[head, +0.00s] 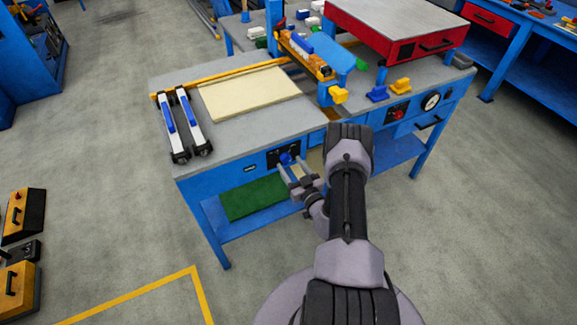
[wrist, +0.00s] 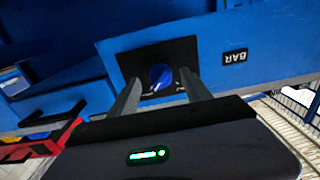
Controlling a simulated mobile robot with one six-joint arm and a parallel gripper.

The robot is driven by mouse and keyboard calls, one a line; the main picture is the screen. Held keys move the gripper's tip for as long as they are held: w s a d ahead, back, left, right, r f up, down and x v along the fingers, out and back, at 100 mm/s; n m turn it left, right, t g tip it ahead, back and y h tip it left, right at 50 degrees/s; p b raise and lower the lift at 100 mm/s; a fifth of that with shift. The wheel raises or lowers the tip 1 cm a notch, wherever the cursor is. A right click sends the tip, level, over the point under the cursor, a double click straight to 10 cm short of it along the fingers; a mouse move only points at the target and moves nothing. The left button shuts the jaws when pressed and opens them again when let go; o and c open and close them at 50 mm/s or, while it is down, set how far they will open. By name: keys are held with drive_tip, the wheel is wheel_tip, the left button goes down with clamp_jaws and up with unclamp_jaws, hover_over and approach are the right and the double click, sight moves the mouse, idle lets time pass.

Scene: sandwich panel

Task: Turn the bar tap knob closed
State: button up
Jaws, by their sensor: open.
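The bar tap knob is a blue knob (wrist: 161,76) on a black plate (wrist: 150,57) on the blue front of the workbench. In the wrist view a "BAR" label (wrist: 235,57) is beside the plate and appears upside down. My gripper (wrist: 160,88) is open, with one finger to each side of the knob in the picture. I cannot tell whether the fingers touch it. In the head view the knob (head: 286,158) shows just beyond my gripper (head: 291,178), below the bench top's front edge. Fine marks around the knob are too small to read.
The workbench top (head: 225,135) holds a beige panel (head: 250,93), two blue-and-white clamps (head: 182,122) and an orange-and-blue tool beam (head: 303,55). A gauge (head: 431,101) and a red button (head: 398,114) are further right on the front. A green board (head: 254,198) lies on the lower shelf.

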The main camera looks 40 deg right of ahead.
drive_tip(key=shift+x, duration=0.95)
drive_tip(key=shift+a, duration=0.1)
clamp_jaws()
drive_tip(key=shift+n, duration=0.4)
drive_tip(key=n+b, duration=0.3)
drive_tip(key=n, duration=1.4)
drive_tip(key=shift+r, duration=0.15)
